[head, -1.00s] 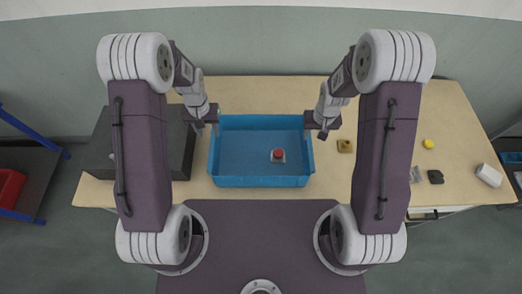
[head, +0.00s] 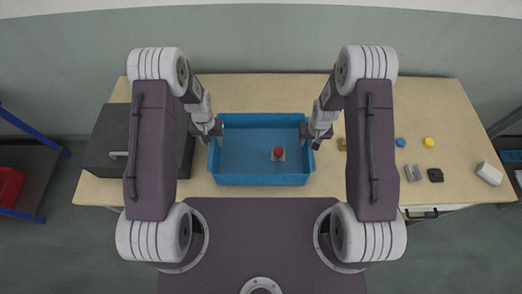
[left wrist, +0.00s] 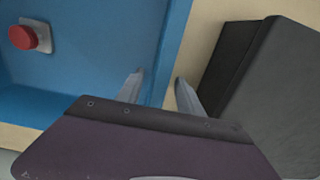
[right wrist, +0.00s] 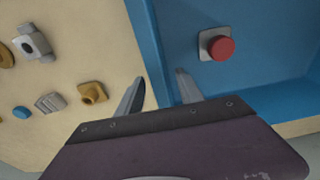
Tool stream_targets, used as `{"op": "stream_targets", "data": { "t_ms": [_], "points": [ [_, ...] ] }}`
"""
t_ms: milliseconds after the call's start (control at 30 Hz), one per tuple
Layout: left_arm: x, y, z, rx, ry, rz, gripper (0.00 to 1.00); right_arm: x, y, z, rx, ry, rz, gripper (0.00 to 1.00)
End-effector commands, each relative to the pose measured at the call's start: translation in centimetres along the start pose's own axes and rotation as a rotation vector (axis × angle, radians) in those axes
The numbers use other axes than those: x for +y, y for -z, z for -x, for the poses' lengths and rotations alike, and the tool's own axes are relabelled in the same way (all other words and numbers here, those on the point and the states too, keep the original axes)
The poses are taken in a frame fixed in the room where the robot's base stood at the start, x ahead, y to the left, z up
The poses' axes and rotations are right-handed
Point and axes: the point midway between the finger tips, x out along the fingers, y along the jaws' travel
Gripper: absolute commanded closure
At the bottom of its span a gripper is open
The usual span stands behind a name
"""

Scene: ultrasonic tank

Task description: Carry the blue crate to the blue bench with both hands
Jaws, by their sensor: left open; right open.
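The blue crate (head: 260,180) sits on the wooden table in the middle of the head view. A red button-like part on a pale square base (head: 278,153) lies inside it. My left gripper (head: 214,133) is open at the crate's left wall; in the left wrist view its fingers (left wrist: 158,90) stand either side of the wall's rim. My right gripper (head: 308,134) is open at the right wall; in the right wrist view its fingers (right wrist: 160,88) straddle that wall. I cannot tell whether the fingers touch it. The blue bench does not clearly show.
A dark grey box (head: 108,140) stands left of the crate, close to my left gripper. Small parts, including a yellow one (head: 429,142), a blue one (head: 400,142) and a white block (head: 489,173), lie on the table's right. A red bin (head: 10,186) is at far left.

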Motion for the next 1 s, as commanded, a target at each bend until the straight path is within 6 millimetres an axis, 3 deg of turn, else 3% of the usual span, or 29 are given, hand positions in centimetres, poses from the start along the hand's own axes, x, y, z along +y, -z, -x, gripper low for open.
{"op": "stream_targets", "data": {
  "t_ms": [67, 233, 1000],
  "points": [
    [0.00, 0.00, 0.01, 0.000, 0.000, 0.000, 0.56, 0.00, 0.01, 0.02, 0.000, 0.000, 0.000, 0.56],
    [0.00, -0.01, 0.03, 0.000, 0.000, 0.000, 1.00, 0.00, 0.01, 0.03, 0.000, 0.000, 0.000, 1.00],
    [0.00, -0.03, 0.06, -0.001, 0.000, 0.000, 1.00, 0.00, 0.02, 0.07, 0.000, 0.000, 0.000, 1.00]
  ]
}}
